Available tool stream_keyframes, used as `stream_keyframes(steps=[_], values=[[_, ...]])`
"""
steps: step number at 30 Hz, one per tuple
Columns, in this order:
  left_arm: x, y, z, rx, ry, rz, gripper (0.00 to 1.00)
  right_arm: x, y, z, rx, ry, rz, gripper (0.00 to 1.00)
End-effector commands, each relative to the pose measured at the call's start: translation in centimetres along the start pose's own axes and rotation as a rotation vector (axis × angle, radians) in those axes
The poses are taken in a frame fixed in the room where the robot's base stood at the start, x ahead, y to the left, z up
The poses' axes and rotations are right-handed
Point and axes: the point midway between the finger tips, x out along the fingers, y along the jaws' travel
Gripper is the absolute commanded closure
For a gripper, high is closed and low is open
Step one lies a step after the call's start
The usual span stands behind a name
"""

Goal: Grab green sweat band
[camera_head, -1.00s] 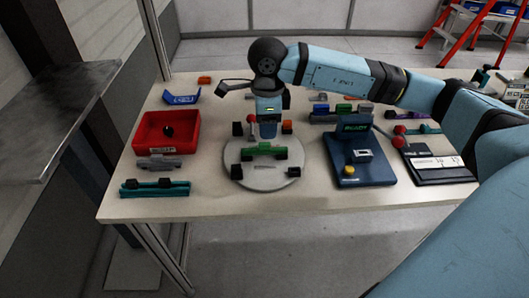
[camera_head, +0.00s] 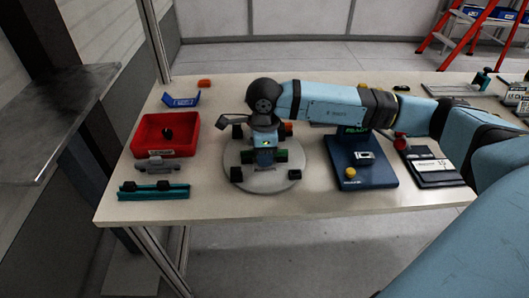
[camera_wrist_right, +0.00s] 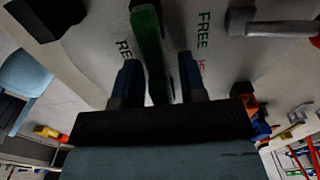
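The green sweat band (camera_wrist_right: 150,45) is a long green bar on the round grey plate (camera_head: 262,185) at the table's middle. In the head view my right gripper (camera_head: 264,152) is right over it and hides most of it; a green end (camera_head: 282,155) shows to the right. In the right wrist view my right gripper (camera_wrist_right: 160,78) is open, with one blue finger on each side of the green bar and gaps visible on both sides. Whether the fingertips are level with the bar cannot be told. My left gripper is not in view.
Black blocks (camera_head: 237,174) stand on the plate around the band. A red bin (camera_head: 150,148) with a dark ball is to the left, with a teal rail (camera_head: 153,193) in front. A blue stand (camera_head: 360,175) is close on the right. The table front is clear.

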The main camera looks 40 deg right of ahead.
Motion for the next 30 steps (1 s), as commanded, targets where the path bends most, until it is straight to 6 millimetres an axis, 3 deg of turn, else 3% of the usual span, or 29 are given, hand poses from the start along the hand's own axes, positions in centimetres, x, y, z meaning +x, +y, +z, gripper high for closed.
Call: stream_keyframes(steps=[1,4,5,14,19,26,30], values=[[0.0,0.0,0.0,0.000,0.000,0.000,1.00,0.0,0.0,0.0,0.000,0.000,0.000,0.74],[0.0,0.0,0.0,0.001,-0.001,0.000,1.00,0.0,0.0,0.0,0.000,0.000,0.000,0.97],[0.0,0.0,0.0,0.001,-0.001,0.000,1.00,0.0,0.0,0.0,0.000,0.000,0.000,1.00],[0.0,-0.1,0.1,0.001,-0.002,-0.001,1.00,-0.1,0.0,0.0,0.000,0.000,0.000,1.00],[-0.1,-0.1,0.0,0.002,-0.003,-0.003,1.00,-1.1,0.0,0.0,0.000,-0.001,-0.001,1.00],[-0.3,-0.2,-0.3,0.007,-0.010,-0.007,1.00,-5.3,-0.1,0.1,0.000,-0.003,-0.004,1.00],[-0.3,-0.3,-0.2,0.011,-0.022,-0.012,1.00,-9.4,0.0,0.1,-0.002,-0.004,-0.004,1.00]])
